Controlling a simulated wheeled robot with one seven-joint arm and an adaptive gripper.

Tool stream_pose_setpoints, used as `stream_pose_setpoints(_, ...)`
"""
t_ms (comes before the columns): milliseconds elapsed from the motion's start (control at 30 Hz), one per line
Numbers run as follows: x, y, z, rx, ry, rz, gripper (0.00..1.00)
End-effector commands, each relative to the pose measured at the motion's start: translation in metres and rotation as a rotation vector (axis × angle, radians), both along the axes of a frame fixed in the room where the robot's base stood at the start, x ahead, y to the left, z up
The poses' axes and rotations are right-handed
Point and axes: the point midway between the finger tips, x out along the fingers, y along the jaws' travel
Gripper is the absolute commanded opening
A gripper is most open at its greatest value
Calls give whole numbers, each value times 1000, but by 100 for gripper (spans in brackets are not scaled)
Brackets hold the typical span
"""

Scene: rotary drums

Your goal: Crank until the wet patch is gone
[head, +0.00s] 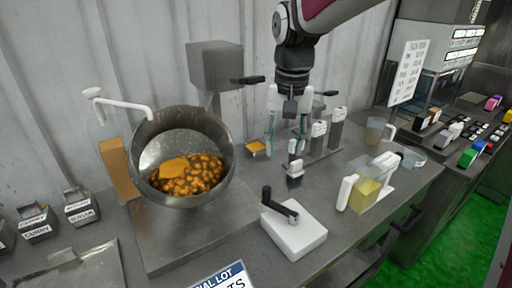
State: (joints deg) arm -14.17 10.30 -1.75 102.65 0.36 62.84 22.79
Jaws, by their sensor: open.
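A tilted metal drum (229,148) stands on the left half of the bench, its mouth facing me. Several brown, glossy pieces (192,180) lie in its lower part, with a brighter orange wet patch (173,168) on top at their upper left. A white box with a black crank handle (280,205) sits on the bench to the right of the drum. My gripper (286,148) is open, its fingers pointing down, behind and above the crank box. I see nothing between its fingers. It is apart from the crank handle.
A small black-and-white object (294,172) stands just below my gripper. Grey labelled containers (337,128) are behind it. A jug of yellow liquid (369,187) stands at right. An orange-filled clear container (118,168) stands left of the drum. Bench in front of the crank box is clear.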

Motion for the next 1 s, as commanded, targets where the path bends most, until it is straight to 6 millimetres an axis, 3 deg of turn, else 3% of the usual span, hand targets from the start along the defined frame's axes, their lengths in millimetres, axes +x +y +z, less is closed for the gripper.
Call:
stream_pose_setpoints(100, 24, 18, -25, -10, 43, -16, 41)
stream_pose_setpoints(267, 39, 30, -42, -19, 69, -31, 41)
stream_pose_setpoints(567, 40, 32, -70, -22, 78, -36, 41)
stream_pose_setpoints(1000, 39, 31, -153, -22, 78, -35, 41)
